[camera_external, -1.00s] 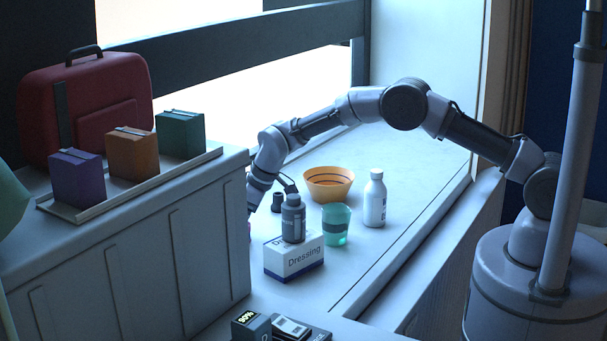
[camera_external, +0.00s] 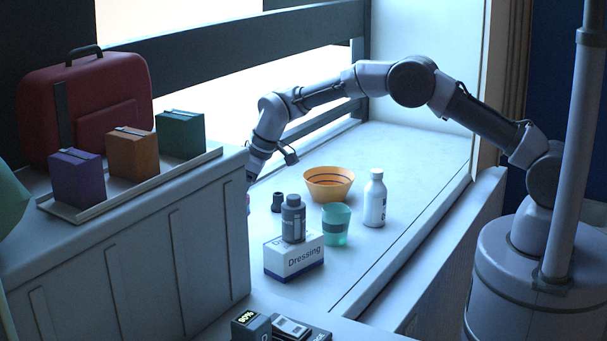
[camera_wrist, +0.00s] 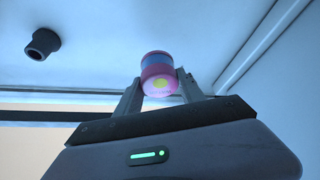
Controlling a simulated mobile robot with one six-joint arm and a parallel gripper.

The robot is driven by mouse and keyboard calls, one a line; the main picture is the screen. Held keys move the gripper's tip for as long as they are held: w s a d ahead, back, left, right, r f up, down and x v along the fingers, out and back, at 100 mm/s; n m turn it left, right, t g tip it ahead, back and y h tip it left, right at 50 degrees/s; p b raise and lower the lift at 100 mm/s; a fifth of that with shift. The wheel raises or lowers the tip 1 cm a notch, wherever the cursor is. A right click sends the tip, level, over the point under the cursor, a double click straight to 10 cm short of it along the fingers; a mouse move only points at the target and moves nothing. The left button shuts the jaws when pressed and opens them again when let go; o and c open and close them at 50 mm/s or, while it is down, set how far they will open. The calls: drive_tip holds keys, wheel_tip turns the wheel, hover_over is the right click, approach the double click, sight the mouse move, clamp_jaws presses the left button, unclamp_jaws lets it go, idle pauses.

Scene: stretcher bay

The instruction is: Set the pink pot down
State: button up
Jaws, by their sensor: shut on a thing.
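The pink pot (camera_wrist: 158,66), a small round thing with a blue band and a yellow dot, sits between the fingers of my gripper (camera_wrist: 159,82) in the wrist view. My gripper is shut on it. In the external view my wrist hangs down behind the grey cabinet's corner. The fingertips are mostly hidden there, and only a sliver of pink shows at the cabinet edge. The pot is over the pale counter (camera_external: 405,165); I cannot tell whether it touches it.
A dark short cylinder (camera_external: 277,202) stands nearby, also in the wrist view (camera_wrist: 42,44). An orange bowl (camera_external: 329,183), a teal cup (camera_external: 336,226), a white bottle (camera_external: 375,200) and a Dressing box (camera_external: 294,259) with a grey bottle (camera_external: 293,219) stand to the right. The grey cabinet (camera_external: 140,245) blocks the left.

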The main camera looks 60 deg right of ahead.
drive_tip(key=d+r, duration=0.2)
drive_tip(key=shift+s+r+p, duration=0.2)
drive_tip(key=shift+r+p, duration=0.15)
drive_tip(key=s+d+m, duration=0.2)
drive_tip(key=s+d, duration=0.2)
drive_tip(key=d, duration=0.4)
drive_tip(key=shift+h, duration=0.4)
wheel_tip(320, 180, down, 10)
drive_tip(key=b, duration=0.2)
drive_tip(key=shift+w+f+b, duration=0.1)
drive_tip(key=shift+w+b, duration=0.05)
drive_tip(key=shift+b, duration=0.25)
drive_tip(key=o, duration=1.4)
